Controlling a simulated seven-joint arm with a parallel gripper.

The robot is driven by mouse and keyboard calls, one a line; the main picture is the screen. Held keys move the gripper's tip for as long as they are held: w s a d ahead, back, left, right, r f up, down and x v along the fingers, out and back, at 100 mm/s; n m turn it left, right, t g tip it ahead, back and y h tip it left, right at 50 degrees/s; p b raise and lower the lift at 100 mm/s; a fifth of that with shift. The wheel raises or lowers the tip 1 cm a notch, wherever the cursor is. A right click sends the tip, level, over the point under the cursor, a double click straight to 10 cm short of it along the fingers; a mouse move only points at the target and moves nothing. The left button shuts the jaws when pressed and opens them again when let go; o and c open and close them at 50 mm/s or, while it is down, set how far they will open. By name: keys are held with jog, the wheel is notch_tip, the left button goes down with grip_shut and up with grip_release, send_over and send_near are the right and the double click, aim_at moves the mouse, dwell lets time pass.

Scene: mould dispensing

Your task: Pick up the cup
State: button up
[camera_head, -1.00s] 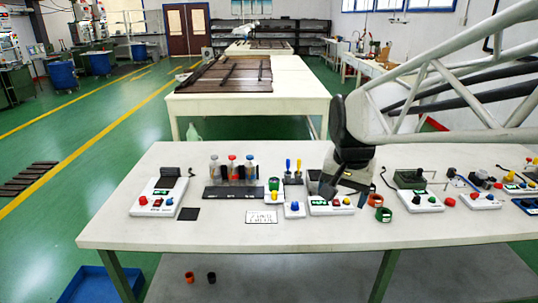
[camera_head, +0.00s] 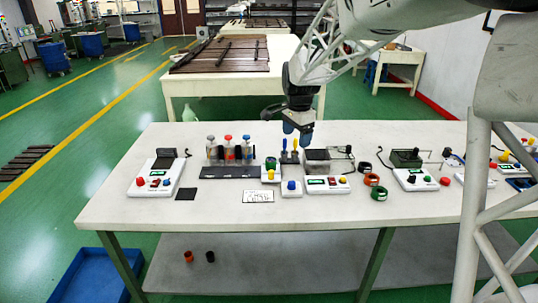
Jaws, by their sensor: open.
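Several things could be the cup, and I cannot tell which one is meant. A green cup (camera_head: 271,163) sits on a small white device with a yellow knob. Two orange round pieces (camera_head: 372,179) and a green ring-like cup (camera_head: 379,193) stand right of the middle of the table. An orange cup (camera_head: 188,256) and a black cup (camera_head: 210,256) stand on the lower shelf. My gripper (camera_head: 298,133) is open and hangs over the back of the table, near the blue and yellow handled tools. It appears empty. Its gap is small and hard to see.
The white table (camera_head: 140,212) carries several devices, including a left one (camera_head: 163,178) with a red knob. Capped bottles (camera_head: 229,146) stand in a rack behind a dark plate (camera_head: 229,171). A written card (camera_head: 258,196) lies in front. The front strip is clear. A blue bin (camera_head: 88,275) stands at lower left.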

jog(key=w+a+f+m, duration=0.35)
jog(key=w+f, duration=0.25)
jog(key=w, duration=0.4)
jog(key=m, duration=0.3)
send_near(271, 159)
jog(key=shift+s+a+f+n+g, duration=0.25)
jog(key=shift+s+f+g, duration=0.15)
jog(key=shift+s+f, duration=0.3)
jog(key=shift+r, duration=0.15)
jog(key=shift+f, duration=1.3)
jog(key=shift+d+f, duration=0.2)
jog(key=shift+f, duration=2.4)
jog(key=c, duration=1)
